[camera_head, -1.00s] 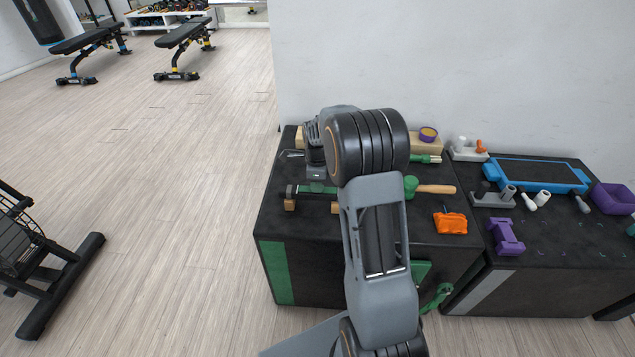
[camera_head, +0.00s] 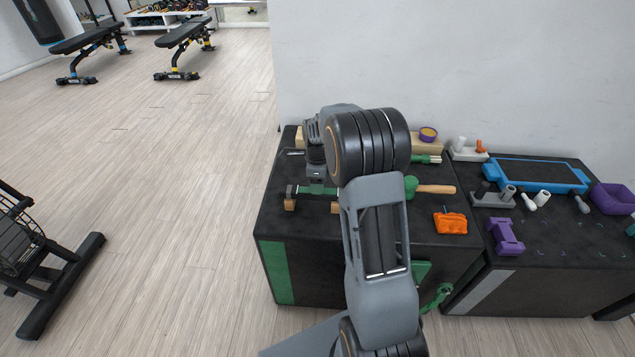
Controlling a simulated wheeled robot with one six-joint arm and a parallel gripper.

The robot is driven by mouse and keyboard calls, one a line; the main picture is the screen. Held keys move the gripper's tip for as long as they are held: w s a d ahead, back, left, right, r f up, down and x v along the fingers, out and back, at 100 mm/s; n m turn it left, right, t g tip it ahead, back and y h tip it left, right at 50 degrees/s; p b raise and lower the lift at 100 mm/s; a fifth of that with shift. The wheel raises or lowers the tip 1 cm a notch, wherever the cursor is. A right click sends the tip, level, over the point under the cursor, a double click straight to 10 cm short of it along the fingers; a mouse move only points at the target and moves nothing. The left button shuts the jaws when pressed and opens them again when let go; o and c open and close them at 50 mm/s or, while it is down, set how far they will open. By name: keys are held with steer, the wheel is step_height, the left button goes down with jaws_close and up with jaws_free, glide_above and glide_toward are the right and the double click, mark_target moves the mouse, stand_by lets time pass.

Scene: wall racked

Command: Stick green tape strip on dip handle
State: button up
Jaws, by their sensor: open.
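A dark bar, which looks like the dip handle (camera_head: 300,190), lies across wooden blocks on the left black box. A green strip (camera_head: 318,188) shows on the bar, just below my gripper in the picture; I cannot tell whether it is fully pressed down. My gripper (camera_head: 316,168) is open above the bar, close to the green strip. Its fingertips are small and partly hidden by my wrist. My arm covers the middle of the box and part of the bar.
A green-headed mallet (camera_head: 434,189) lies right of my arm, with an orange item (camera_head: 450,222) in front of it. A wooden block with a purple roll (camera_head: 428,134) is at the back.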

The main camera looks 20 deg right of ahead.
step_height(320, 180, up, 13)
steer(key=p, duration=0.2)
steer(key=shift+p, duration=0.3)
steer(key=shift+r, duration=0.1)
steer(key=s+a+r+n+t+p, duration=0.1)
steer(key=s+a+r+n+p, duration=0.4)
steer(key=s+r+n+p, duration=0.3)
steer(key=s+a+r+n+t+p, duration=0.2)
steer(key=s+a+r+n+p, duration=0.4)
steer(key=s+n, duration=0.8)
step_height(320, 180, up, 4)
steer(key=shift+f+n+t+p, duration=0.2)
steer(key=shift+n+t+p, duration=0.1)
steer(key=shift+n+p, duration=0.75)
steer(key=shift+s, duration=0.1)
steer(key=shift+c, duration=0.3)
